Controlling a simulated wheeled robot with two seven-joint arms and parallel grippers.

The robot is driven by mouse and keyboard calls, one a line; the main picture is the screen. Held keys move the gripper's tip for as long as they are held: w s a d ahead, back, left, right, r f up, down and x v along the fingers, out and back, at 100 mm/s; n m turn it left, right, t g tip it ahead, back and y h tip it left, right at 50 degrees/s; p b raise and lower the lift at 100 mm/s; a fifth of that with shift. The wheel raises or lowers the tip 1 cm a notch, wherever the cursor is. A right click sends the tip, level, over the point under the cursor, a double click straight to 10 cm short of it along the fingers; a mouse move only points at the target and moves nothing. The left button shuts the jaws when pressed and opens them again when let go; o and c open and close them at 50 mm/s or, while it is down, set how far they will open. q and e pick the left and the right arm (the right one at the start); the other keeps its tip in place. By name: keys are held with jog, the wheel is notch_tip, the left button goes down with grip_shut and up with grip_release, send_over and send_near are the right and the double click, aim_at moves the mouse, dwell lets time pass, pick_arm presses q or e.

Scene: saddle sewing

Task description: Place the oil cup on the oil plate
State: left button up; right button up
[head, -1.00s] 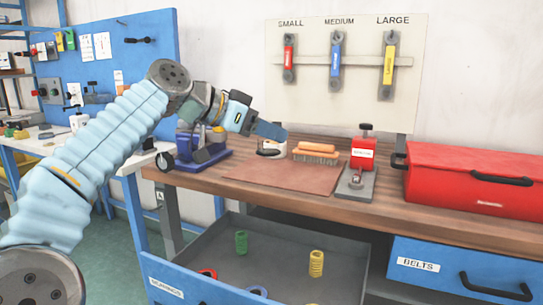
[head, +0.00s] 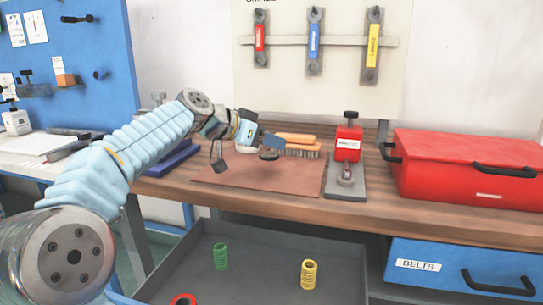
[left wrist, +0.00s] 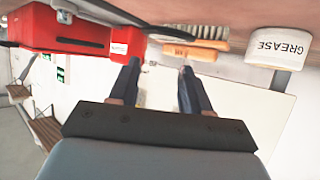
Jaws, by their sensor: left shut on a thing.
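My left gripper (head: 268,141) hangs over the back of the brown mat, left of the grey plate. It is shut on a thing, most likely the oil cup. A small dark rounded shape (head: 268,155) shows just below its fingertips, and a dark curved piece (left wrist: 130,18) crosses the top of the left wrist view. The grip itself is unclear. The grey plate (head: 345,190) looks like the oil plate. It carries a red labelled container (head: 348,144) with a black knob and a small metal fitting. My right gripper is not in view.
A white GREASE cup (left wrist: 280,45) stands nearby. A red toolbox (head: 460,170) is on the right. An open drawer (head: 350,262) with coils is below the front edge.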

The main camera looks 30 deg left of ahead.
aim_at(272, 156)
pick_arm(q)
jog(key=shift+w+d+f, duration=0.1)
jog(key=shift+w+f, duration=0.15)
jog(key=f, duration=0.3)
jog(key=shift+w+d+f+b, duration=0.15)
jog(key=shift+w+f+b, duration=0.15)
jog(key=shift+w, duration=0.1)
jog(key=shift+f, duration=0.2)
jog(key=shift+f, duration=0.15)
jog(key=o, duration=1.2)
